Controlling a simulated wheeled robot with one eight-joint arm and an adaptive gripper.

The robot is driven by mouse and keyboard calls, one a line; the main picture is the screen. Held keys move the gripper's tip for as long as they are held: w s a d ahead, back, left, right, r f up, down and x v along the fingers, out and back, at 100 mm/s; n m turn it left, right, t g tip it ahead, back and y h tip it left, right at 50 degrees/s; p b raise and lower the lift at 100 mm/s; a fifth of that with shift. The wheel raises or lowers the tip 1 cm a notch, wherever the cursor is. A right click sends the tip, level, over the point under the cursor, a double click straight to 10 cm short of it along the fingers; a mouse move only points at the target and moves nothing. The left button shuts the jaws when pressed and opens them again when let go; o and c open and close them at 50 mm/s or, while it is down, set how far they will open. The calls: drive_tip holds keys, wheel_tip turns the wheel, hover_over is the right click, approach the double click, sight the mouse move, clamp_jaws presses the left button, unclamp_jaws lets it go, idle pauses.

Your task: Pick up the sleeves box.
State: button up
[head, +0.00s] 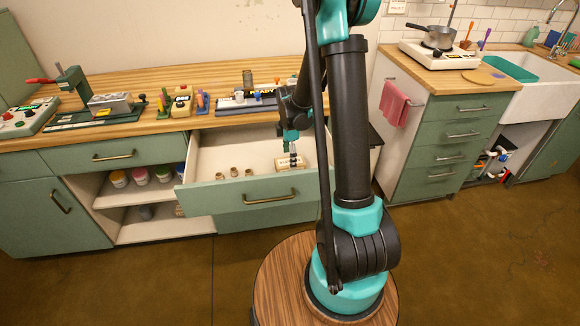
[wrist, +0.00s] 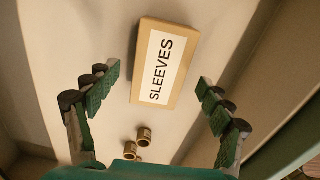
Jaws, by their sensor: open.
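The sleeves box (wrist: 178,65) is a small tan box with a white label reading SLEEVES. In the wrist view it lies in the drawer, slightly tilted in the picture, beyond and between the spread fingers. In the head view the box (head: 290,165) sits in the right part of the open drawer (head: 205,190). My gripper (wrist: 150,90) is open and empty, with a finger to each side of the box's near end in the picture. In the head view my gripper (head: 291,150) is above the box, partly hiding it. I cannot tell the exact gap.
Several small brass sleeves (head: 234,172) stand in the drawer left of the box; two show in the wrist view (wrist: 144,136). The drawer front and side walls surround the box. The wooden countertop (head: 190,75) above holds tools and a press.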

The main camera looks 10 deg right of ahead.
drive_tip(key=shift+d+f, duration=0.1)
drive_tip(key=shift+f, duration=1.45)
drive_tip(key=shift+c, duration=0.6)
drive_tip(key=c, duration=1.2)
